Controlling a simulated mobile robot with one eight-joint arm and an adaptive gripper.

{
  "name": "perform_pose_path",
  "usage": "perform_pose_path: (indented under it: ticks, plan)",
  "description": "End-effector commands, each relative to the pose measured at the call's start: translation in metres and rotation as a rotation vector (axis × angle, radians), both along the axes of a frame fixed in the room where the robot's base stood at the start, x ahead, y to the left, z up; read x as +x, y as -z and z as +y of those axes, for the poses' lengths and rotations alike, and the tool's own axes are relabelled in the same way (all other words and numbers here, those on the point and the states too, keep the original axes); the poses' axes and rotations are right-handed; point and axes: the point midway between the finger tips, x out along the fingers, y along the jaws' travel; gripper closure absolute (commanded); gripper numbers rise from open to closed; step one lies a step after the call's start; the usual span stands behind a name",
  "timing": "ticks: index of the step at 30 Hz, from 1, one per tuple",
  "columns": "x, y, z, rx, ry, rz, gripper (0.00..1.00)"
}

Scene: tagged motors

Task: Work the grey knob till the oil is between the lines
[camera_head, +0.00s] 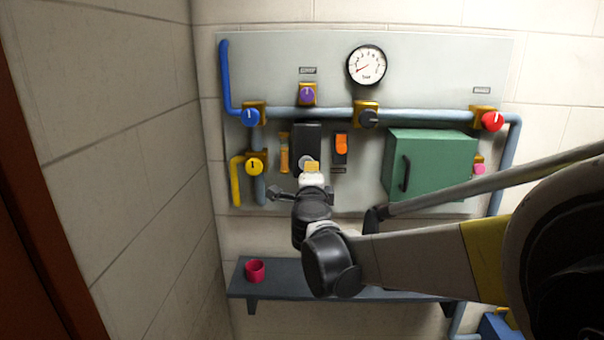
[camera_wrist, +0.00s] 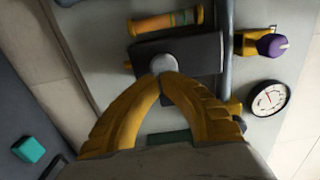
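The grey knob (camera_head: 305,160) sits on a black box (camera_head: 307,137) on the wall panel. In the wrist view the round grey knob (camera_wrist: 164,63) shows just beyond my fingertips. My gripper (camera_head: 312,166) is in front of the box; its yellow fingers converge and look shut at the tips (camera_wrist: 166,77), at the knob's near edge. I cannot tell whether they touch the knob. The amber oil sight glass (camera_head: 284,153) is left of the box and also shows in the wrist view (camera_wrist: 165,22). Its oil level and lines are too small to read.
A yellow valve (camera_head: 254,166), blue valve (camera_head: 250,117), purple knob (camera_head: 307,94) and orange switch (camera_head: 341,145) surround the box. A green cabinet (camera_head: 440,165) is to the right. Below, a shelf (camera_head: 290,279) holds a magenta cup (camera_head: 255,270). A teal cube (camera_wrist: 29,149) shows in the wrist view.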

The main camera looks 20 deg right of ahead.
Motion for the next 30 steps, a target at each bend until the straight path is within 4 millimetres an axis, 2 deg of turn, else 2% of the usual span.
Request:
perform_pose_path:
  ticks: [6, 13, 18, 30]
  plan:
    - [-0.048, 0.001, 0.015, 0.0, -0.003, 0.0, 1.0]
    - [-0.085, 0.0, 0.027, 0.0, -0.003, 0.0, 1.0]
    - [-0.096, -0.001, 0.029, 0.0, -0.002, 0.0, 1.0]
    - [-0.097, -0.001, 0.03, 0.0, -0.001, 0.0, 1.0]
